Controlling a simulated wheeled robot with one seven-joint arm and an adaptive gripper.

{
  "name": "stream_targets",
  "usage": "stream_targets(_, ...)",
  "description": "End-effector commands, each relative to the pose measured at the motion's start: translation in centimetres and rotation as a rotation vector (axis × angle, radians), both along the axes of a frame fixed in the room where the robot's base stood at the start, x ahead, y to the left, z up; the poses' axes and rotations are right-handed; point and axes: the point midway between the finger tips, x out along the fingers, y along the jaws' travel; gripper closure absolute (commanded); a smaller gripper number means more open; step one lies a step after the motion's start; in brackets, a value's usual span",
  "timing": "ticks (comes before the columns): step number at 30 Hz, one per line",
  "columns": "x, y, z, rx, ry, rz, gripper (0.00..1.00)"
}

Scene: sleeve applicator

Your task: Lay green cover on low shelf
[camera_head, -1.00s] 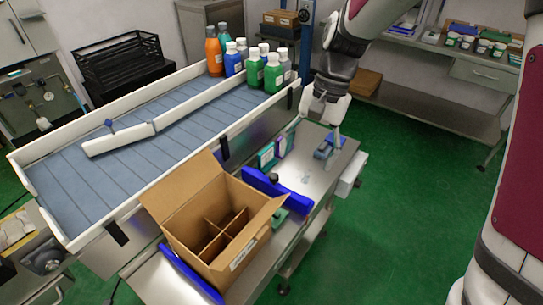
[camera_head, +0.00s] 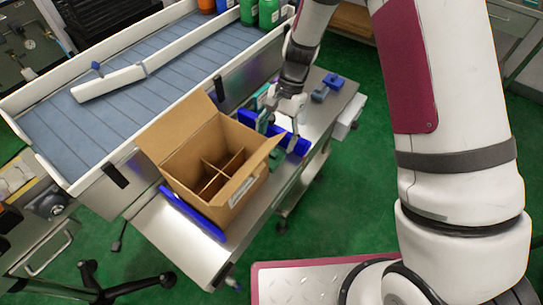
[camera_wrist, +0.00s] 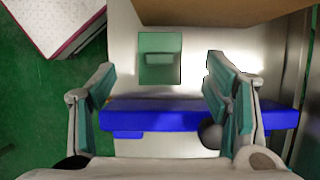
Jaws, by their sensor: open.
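A flat green piece (camera_wrist: 160,57), which looks like the green cover, lies on the steel bench top between a blue bar and the carton. A paler rectangle shows on its face. In the head view I cannot make it out clearly. My gripper (camera_head: 280,127) is over the bench beside the carton. In the wrist view my gripper (camera_wrist: 160,75) is open, with teal-padded fingers either side of the green piece in the picture and nothing between them. A low shelf (camera_head: 316,168) shows only in part under the bench.
An open cardboard carton (camera_head: 209,165) with dividers stands close to my gripper. The blue bar (camera_wrist: 160,114) crosses below the fingers, with a black knob (camera_wrist: 210,134) by the right finger. A conveyor (camera_head: 160,90) runs behind. Green floor is clear to the right.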

Motion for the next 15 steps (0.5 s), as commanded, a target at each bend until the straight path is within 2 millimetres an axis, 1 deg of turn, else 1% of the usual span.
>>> stream_targets(7, -0.5, 0.4, -1.7, -0.001, 0.002, 0.001, 0.30)
stream_targets(12, -1.1, 0.8, -4.1, -0.002, 0.002, 0.001, 0.30)
stream_targets(15, -1.4, 1.1, -5.1, -0.001, 0.001, -0.001, 0.30)
